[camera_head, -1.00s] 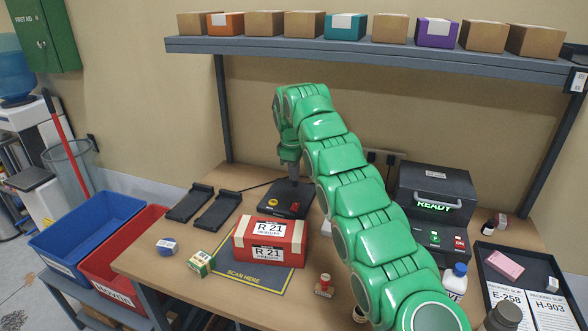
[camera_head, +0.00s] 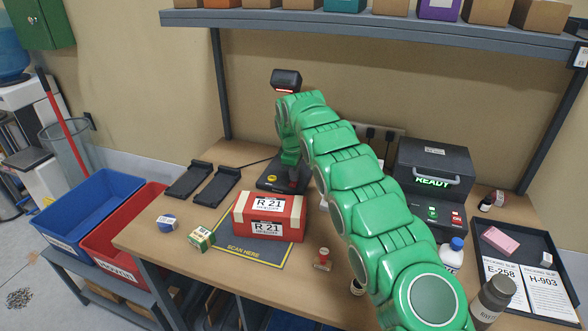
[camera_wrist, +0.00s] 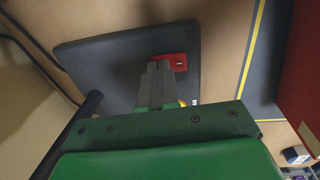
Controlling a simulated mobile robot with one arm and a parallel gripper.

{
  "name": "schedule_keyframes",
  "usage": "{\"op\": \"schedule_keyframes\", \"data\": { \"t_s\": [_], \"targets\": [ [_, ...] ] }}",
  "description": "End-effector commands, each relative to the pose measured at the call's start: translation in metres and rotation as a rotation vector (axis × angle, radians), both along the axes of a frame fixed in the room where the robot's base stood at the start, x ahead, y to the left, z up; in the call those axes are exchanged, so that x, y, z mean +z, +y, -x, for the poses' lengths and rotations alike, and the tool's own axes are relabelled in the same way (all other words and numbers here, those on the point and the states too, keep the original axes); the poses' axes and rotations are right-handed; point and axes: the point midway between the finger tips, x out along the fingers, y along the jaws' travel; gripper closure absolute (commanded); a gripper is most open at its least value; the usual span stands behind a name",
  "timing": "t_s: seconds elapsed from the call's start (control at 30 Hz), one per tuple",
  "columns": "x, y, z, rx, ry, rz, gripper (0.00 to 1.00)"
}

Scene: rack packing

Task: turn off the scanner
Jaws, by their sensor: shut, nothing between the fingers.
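The scanner has a dark base (camera_head: 268,185) on the table and a black head (camera_head: 286,79) on top, with a red glow along its lower edge. A yellow button (camera_head: 271,178) shows on the base. My gripper (camera_head: 293,183) is shut and empty, pointing down over the right part of the base. In the wrist view, its fingertips (camera_wrist: 158,67) overlap the edge of a red switch (camera_wrist: 172,61) on the base (camera_wrist: 105,62). I cannot tell whether they touch it. In the head view my gripper mostly hides the switch.
A red R 21 box (camera_head: 269,217) sits on the scan mat (camera_head: 240,249) in front of the scanner. Two black cradles (camera_head: 217,185) stand left of it. A printer reading READY (camera_head: 434,170) and a black tray (camera_head: 527,240) are on the right. My arm spans the middle.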

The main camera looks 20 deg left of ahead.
Motion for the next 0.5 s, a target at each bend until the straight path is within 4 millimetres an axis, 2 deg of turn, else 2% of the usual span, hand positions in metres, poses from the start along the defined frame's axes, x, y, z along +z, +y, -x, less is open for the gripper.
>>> {"op": "schedule_keyframes", "data": {
  "t_s": [0.5],
  "targets": [
    [-0.0051, -0.0011, -0.0023, -0.001, 0.000, 0.001, 1.00]
  ]
}}
